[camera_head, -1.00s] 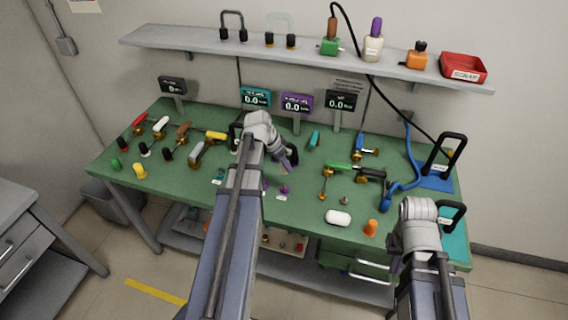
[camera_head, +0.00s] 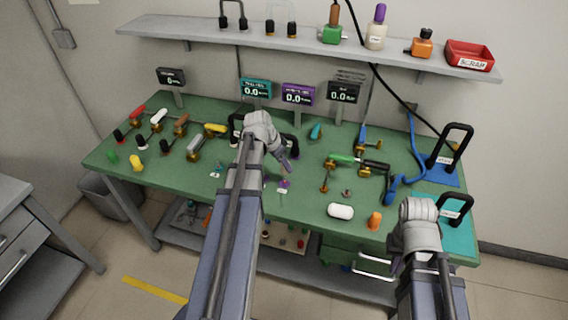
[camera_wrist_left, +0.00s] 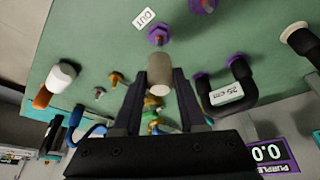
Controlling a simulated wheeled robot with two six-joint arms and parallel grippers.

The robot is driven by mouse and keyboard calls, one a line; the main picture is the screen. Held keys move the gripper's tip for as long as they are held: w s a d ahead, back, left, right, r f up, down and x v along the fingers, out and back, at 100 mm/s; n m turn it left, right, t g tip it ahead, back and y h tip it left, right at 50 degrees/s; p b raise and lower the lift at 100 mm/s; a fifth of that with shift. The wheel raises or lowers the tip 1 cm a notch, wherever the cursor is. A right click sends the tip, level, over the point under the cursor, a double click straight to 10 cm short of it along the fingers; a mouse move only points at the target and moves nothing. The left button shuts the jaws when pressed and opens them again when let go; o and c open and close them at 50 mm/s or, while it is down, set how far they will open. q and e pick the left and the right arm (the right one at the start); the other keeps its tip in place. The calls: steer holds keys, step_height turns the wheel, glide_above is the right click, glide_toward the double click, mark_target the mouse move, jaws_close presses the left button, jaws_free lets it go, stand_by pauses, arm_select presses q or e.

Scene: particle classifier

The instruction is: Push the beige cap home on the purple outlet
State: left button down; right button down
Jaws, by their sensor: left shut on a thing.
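The beige cap (camera_wrist_left: 161,75) is between the two fingers of my left gripper (camera_wrist_left: 160,88), which is shut on it. The purple outlet (camera_wrist_left: 158,35), beside a tag reading OUT, lies just beyond the cap in the left wrist view. The cap's end is close to it there; I cannot tell whether they touch. In the head view the outlet (camera_head: 284,184) stands on the green bench just below the left gripper's tip (camera_head: 287,166). The cap is too small to make out there. My right gripper (camera_head: 398,265) is low at the bench's front right, its fingers unclear.
A black U-shaped tube with purple ends and a 25 cm tag (camera_wrist_left: 228,90) stands close beside the left gripper. Another purple fitting (camera_wrist_left: 203,5) is at the wrist view's top edge. A white capsule (camera_head: 340,212) and an orange cap (camera_head: 374,221) lie to the right.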

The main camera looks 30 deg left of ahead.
mark_target(284, 173)
arm_select(q)
steer(key=shift+f+b, duration=0.45)
steer(key=shift+f, duration=0.3)
stand_by(0.8)
steer(key=shift+f+b, duration=1.75)
steer(key=shift+c, duration=2)
jaws_free()
steer(key=shift+r, duration=0.1)
steer(key=p+v, duration=0.7)
steer(key=shift+s+a+r, duration=0.1)
steer(key=shift+r, duration=0.25)
steer(key=shift+f, duration=0.1)
